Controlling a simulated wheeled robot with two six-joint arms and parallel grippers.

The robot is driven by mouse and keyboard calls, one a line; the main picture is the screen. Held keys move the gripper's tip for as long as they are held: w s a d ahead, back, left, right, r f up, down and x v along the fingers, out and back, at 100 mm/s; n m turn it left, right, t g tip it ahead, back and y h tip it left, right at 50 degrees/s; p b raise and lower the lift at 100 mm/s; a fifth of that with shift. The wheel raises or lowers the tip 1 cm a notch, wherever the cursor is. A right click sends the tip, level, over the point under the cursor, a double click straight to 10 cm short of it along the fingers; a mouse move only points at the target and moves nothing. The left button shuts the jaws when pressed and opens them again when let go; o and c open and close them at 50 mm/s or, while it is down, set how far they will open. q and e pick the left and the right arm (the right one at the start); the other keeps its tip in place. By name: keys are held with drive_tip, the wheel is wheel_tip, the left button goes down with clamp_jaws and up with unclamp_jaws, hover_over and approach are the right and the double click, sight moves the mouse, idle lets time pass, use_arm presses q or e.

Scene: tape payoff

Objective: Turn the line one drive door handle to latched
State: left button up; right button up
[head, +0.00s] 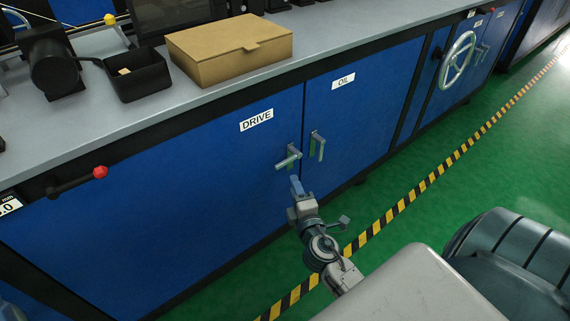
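The drive door (200,180) is a blue cabinet door with a white DRIVE label, and it looks closed. Its metal handle (288,159) sits near the door's right edge. The lever is turned well away from vertical, its free end towards the lower left, with some green showing beside it. My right gripper (297,186) is just below this handle, with a small gap between them in the picture. Its fingers overlap from this angle, so I cannot tell whether they are open or shut. I see nothing held in it. My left gripper is out of view.
The oil door (355,105) has a similar handle (317,145) hanging vertical, close to the right. A red-knobbed lever (99,172) sticks out at the left. A handwheel (457,60) is farther right. A cardboard box (230,50) stands on the worktop (330,40).

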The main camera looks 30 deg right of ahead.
sight(286, 164)
drive_tip(key=p+x, duration=0.1)
drive_tip(key=x, duration=0.9)
drive_tip(key=shift+w+d, duration=0.1)
drive_tip(key=shift+w, duration=0.1)
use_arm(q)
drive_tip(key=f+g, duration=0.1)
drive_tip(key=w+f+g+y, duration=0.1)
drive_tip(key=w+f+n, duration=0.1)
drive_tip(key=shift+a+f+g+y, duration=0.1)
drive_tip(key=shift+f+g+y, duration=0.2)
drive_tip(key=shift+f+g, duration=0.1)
use_arm(e)
clamp_jaws()
